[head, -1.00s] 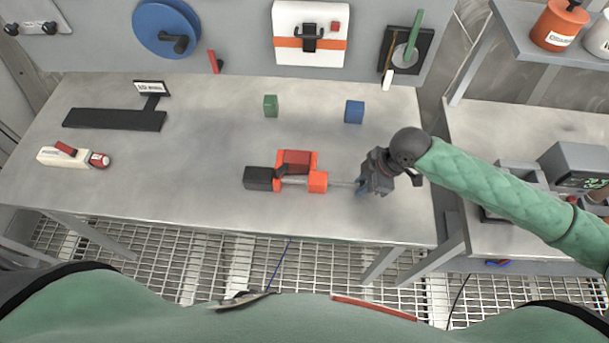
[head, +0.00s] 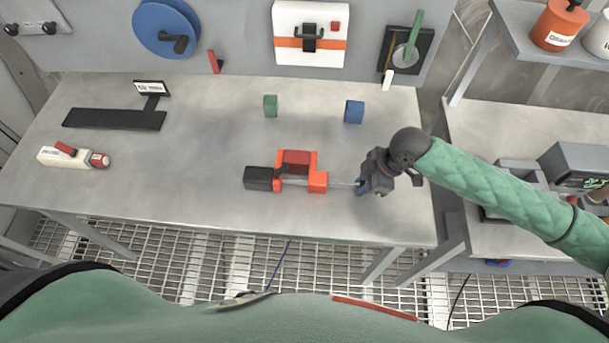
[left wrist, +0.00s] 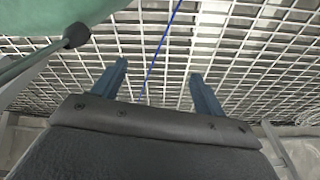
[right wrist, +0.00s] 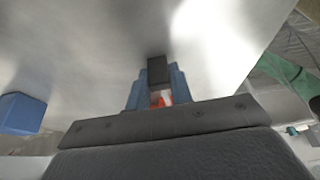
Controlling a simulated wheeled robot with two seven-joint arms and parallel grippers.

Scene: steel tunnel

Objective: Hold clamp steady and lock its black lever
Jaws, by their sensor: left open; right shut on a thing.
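The clamp lies on the steel bench in the head view, with an orange body (head: 317,182), a dark red block (head: 297,161), a black end piece (head: 259,179) and a thin metal bar (head: 340,184) reaching right. A small black lever (head: 282,171) sits near its middle; its exact angle is hard to tell. My right gripper (head: 361,187) is shut on the bar's right end. In the right wrist view a dark block (right wrist: 158,70) and some orange show between its fingers. My left gripper (left wrist: 158,69) is open and empty above the floor grating, seen only in the left wrist view.
A green block (head: 270,105) and a blue block (head: 354,111) stand behind the clamp on the bench (head: 200,190). A white-and-red tool (head: 72,156) and a black stand (head: 115,119) are at the left.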

